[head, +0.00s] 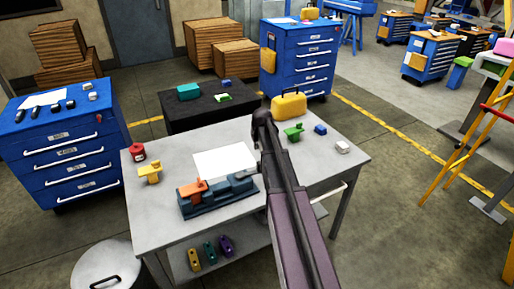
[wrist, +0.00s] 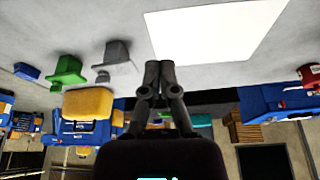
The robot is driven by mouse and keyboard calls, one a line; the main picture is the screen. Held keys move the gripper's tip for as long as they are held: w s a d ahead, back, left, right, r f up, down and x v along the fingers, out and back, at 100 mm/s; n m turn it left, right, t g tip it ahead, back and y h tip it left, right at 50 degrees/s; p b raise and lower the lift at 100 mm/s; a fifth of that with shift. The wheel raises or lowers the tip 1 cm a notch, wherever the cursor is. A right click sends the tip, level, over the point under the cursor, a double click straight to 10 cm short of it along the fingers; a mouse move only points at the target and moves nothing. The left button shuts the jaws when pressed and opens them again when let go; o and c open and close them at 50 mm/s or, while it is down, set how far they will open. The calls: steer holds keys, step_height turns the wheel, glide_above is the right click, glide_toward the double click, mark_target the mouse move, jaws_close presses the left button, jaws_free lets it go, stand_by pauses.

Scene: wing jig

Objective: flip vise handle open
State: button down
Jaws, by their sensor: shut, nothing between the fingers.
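A blue-grey vise (head: 222,197) sits near the front edge of the grey worktable in the head view. An orange piece (head: 192,189), which looks like its handle, lies over the vise's left part. Its exact angle is hard to tell. My gripper (wrist: 160,66) shows in the wrist view with both fingers together, shut and empty. The wrist picture is upside down, and the vise is not in it. In the head view my arm rises over the table to the right of the vise; the fingers cannot be made out there.
A white sheet (head: 225,160) lies behind the vise on the worktable (head: 300,180). A yellow clamp-like piece (head: 150,173) and red spool (head: 138,151) stand left. A green piece (head: 293,132), blue block (head: 320,129) and yellow case (head: 289,104) are at the back right.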

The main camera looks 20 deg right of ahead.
step_height(320, 180, down, 6)
steer(key=s+b, duration=0.2)
steer(key=b, duration=0.3)
stand_by(0.5)
steer(key=shift+a, duration=0.1)
